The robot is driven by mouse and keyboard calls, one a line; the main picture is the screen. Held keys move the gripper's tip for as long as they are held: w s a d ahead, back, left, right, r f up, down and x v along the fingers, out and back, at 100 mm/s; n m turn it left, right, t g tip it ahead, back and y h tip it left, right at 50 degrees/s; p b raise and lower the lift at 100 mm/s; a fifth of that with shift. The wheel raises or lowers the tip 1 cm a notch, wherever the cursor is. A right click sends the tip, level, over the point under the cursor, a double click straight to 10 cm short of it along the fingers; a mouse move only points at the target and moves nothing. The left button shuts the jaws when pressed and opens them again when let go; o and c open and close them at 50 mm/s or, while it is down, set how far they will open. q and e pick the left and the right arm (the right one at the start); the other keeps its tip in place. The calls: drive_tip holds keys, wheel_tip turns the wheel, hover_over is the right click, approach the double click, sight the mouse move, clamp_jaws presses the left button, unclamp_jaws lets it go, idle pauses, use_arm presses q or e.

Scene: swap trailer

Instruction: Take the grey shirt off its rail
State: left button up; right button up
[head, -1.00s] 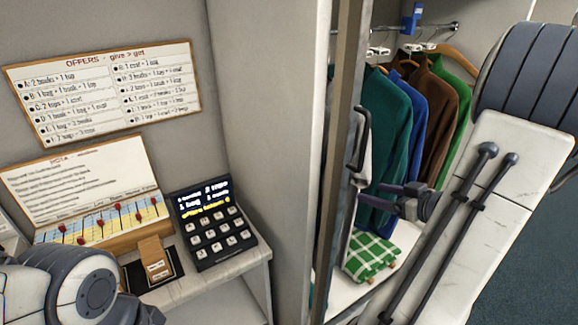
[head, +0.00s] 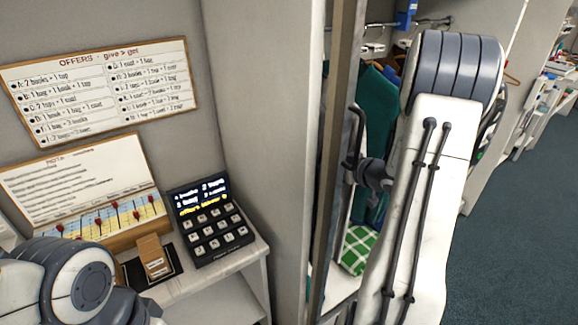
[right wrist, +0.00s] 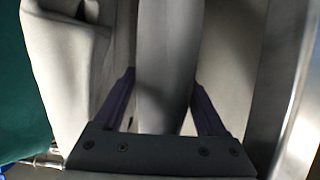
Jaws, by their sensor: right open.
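In the right wrist view, pale grey cloth that looks like the grey shirt (right wrist: 60,70) hangs in folds in front of my right gripper (right wrist: 160,82). The gripper's two dark fingers are apart, with a grey fold between them. I cannot tell whether they touch it. In the head view my right gripper is at the locker opening, mostly hidden by my arm. The rail (head: 432,22) shows at the top. The shirt's hanger is not clear. Only my left arm shows, at the lower left; its gripper is not visible.
A green checked cloth (head: 358,250) lies below. A tall post (head: 338,150) stands left of my right arm. A keypad (head: 212,222) sits on the left counter. Floor at the right (head: 510,240) is clear.

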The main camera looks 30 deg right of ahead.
drive_tip(key=shift+w+a+f, duration=0.1)
drive_tip(key=shift+w+f, duration=0.15)
drive_tip(key=shift+w, duration=0.4)
clamp_jaws()
drive_tip(key=shift+r, duration=0.1)
drive_tip(key=shift+r, duration=0.1)
